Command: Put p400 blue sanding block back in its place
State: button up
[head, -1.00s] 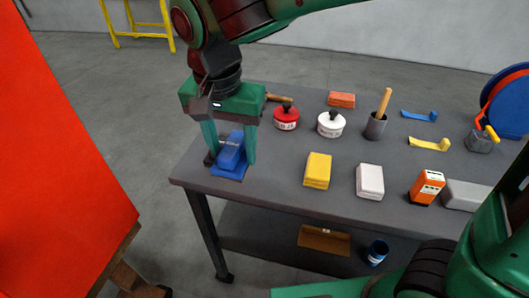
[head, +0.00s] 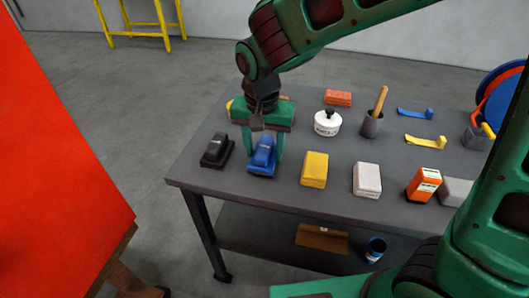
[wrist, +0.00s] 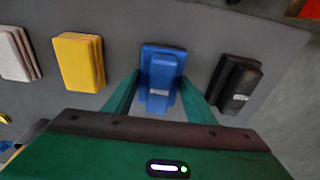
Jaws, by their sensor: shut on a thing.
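The blue sanding block (head: 262,155) is between the fingers of my gripper (head: 263,150), near the table's left front area. In the wrist view the blue block (wrist: 160,72) lies between the two green fingertips (wrist: 160,88), which are shut on it. It sits between a black sanding block (head: 217,150) on its left and a yellow block (head: 315,169) on its right. Its base looks at or very close to the table top; I cannot tell whether it touches. The label on its end is too small to read.
The grey table (head: 250,190) also holds a white block (head: 367,179), an orange box (head: 424,186), a white pot (head: 327,122) and a cup with a wooden handle (head: 372,124). A red panel (head: 60,170) stands left of the table. The table's front strip is clear.

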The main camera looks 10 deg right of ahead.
aim_at(263, 151)
jog(key=shift+f, duration=0.8)
jog(key=o, duration=1.3)
jog(key=r, duration=0.4)
jog(key=s+r, duration=0.1)
jog(key=r, duration=0.7)
jog(key=shift+s+a, duration=0.2)
jog(key=shift+a, duration=0.05)
